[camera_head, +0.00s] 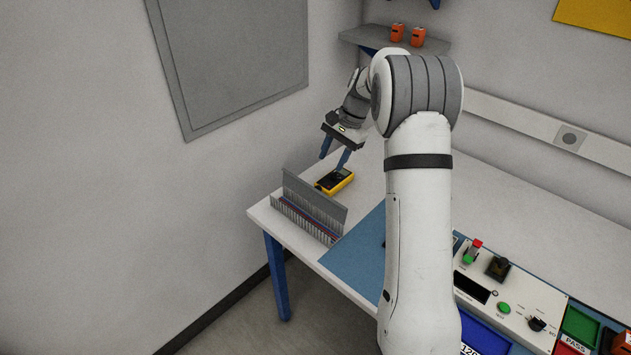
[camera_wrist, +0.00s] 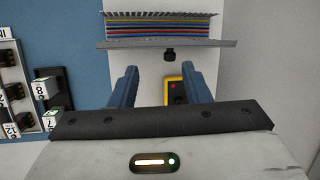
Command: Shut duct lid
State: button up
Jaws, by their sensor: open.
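The grey slotted wiring duct (camera_head: 303,219) sits along the left end of the bench, with coloured wires showing inside. Its grey lid (camera_head: 314,198) stands up, open, along the duct's far side. The wrist view shows the duct's wires (camera_wrist: 160,25) at the top and the lid (camera_wrist: 165,43) as a thin grey strip edge-on in front of them. My gripper (camera_head: 333,157) is open and empty, above the bench behind the lid. In the wrist view its two blue fingers (camera_wrist: 161,88) point toward the lid, apart from it.
A yellow multimeter (camera_head: 334,181) lies on the bench under my gripper, just behind the lid; it partly shows between the fingers (camera_wrist: 174,92). A blue mat (camera_head: 350,250) lies right of the duct. A control panel (camera_head: 508,300) and coloured bins stand at the right.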

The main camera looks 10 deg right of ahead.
jog(key=m, duration=0.1)
send_near(316, 194)
jog(key=w+d, duration=0.2)
jog(key=w, duration=0.1)
jog(key=p+x, duration=0.1)
jog(key=x, duration=0.7)
jog(key=shift+f+m+y, duration=0.2)
jog(key=shift+m+y, duration=0.1)
jog(key=shift+y, duration=0.1)
jog(key=shift+s+a, duration=0.1)
jog(key=shift+s, duration=0.05)
jog(key=shift+c, duration=0.3)
